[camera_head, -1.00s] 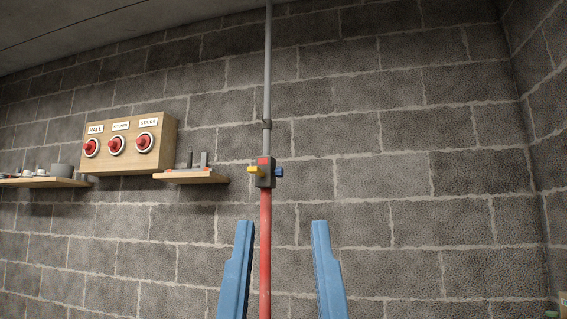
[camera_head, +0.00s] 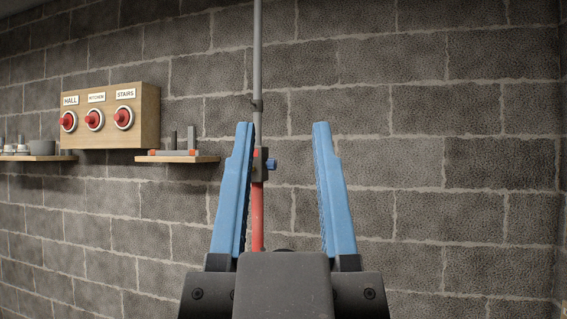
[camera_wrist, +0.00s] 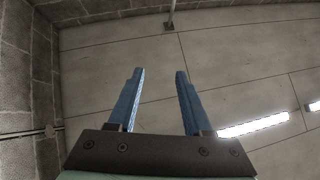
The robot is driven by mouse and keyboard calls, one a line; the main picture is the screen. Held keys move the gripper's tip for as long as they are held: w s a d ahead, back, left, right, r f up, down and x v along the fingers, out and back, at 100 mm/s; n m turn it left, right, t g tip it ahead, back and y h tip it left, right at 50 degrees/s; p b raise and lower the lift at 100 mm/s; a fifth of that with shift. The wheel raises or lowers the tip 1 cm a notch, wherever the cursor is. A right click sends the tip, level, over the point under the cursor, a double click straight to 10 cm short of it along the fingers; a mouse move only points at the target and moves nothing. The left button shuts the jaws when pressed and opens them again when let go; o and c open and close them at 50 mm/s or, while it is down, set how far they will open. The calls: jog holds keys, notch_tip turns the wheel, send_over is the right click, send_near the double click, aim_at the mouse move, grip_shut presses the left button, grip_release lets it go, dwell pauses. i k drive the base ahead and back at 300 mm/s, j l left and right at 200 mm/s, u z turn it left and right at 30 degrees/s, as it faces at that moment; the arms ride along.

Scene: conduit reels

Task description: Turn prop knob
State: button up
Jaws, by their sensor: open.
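The prop is a vertical pole against the block wall, grey above (camera_head: 257,60) and red below. A small dark housing (camera_head: 260,172) joins the two parts. A blue knob (camera_head: 271,164) sticks out of its right side. In the head view, the blue knob shows between the fingers, nearer the left one. The wrist view shows the open gripper (camera_wrist: 159,72) against the ceiling.
A wooden box (camera_head: 110,115) with several red knobs labelled HALL, KITCHEN and STAIRS hangs at the left. A small shelf (camera_head: 180,158) with objects sits beside the prop, another shelf (camera_head: 40,157) further left. The wall right of the prop is bare. A lit lamp (camera_wrist: 252,125) is on the ceiling.

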aim_at(271, 164)
jog(key=i+l, duration=0.35)
jog(key=i, duration=0.2)
jog(key=i+l, duration=0.3)
jog(key=i, duration=0.3)
jog(key=i+l+u, duration=0.1)
jog(key=i+l, duration=0.25)
jog(key=i, duration=0.2)
jog(key=i+l, duration=0.35)
jog(key=i, duration=0.2)
